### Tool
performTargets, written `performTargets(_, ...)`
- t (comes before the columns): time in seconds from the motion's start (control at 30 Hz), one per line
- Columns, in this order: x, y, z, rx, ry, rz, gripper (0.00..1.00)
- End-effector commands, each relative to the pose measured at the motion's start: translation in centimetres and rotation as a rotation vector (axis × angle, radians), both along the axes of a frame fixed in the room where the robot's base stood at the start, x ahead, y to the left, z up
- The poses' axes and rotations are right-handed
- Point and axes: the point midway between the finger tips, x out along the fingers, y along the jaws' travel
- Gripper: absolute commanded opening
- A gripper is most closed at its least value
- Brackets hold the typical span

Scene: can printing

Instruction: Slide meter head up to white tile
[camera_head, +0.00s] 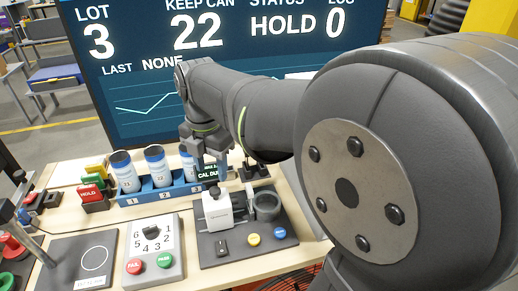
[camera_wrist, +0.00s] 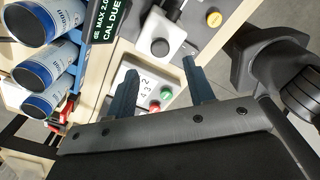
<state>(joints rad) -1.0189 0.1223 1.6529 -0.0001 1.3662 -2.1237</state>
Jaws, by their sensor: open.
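The meter head, a white block (camera_head: 217,210) with a dark base, stands on a dark plate (camera_head: 208,258) right of the dial box. It seems to be the white block with a round black part in the wrist view (camera_wrist: 176,40). A dark grey ring-shaped holder (camera_head: 267,205) stands just right of it. I cannot make out the white tile for certain. My gripper (camera_head: 207,158) is open and empty, above and behind the meter head, by the "CAL DUE" sign. In the wrist view my gripper's fingers (camera_wrist: 160,70) stand apart with nothing between them.
A blue rack (camera_head: 187,192) holds three cans beside the sign (camera_head: 208,175). The dial box (camera_head: 152,250) has red and green buttons. Yellow (camera_head: 253,239) and blue (camera_head: 279,233) buttons sit on the plate's front. A large screen (camera_head: 130,60) stands behind.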

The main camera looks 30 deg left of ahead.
Motion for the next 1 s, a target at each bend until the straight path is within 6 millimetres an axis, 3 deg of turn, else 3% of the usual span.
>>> performTargets(0.1, 0.0, -0.1, -2.6, -0.004, 0.002, 0.000, 0.49)
performTargets(0.3, 0.0, 0.0, -5.5, -0.003, 0.002, 0.000, 0.49)
performTargets(0.73, 0.0, 0.0, -6.6, 0.000, 0.000, -0.001, 0.49)
performTargets(0.77, 0.0, 0.0, -6.6, 0.000, 0.000, -0.001, 0.47)
performTargets(1.0, 0.0, 0.0, -6.6, 0.000, 0.000, -0.001, 0.00)
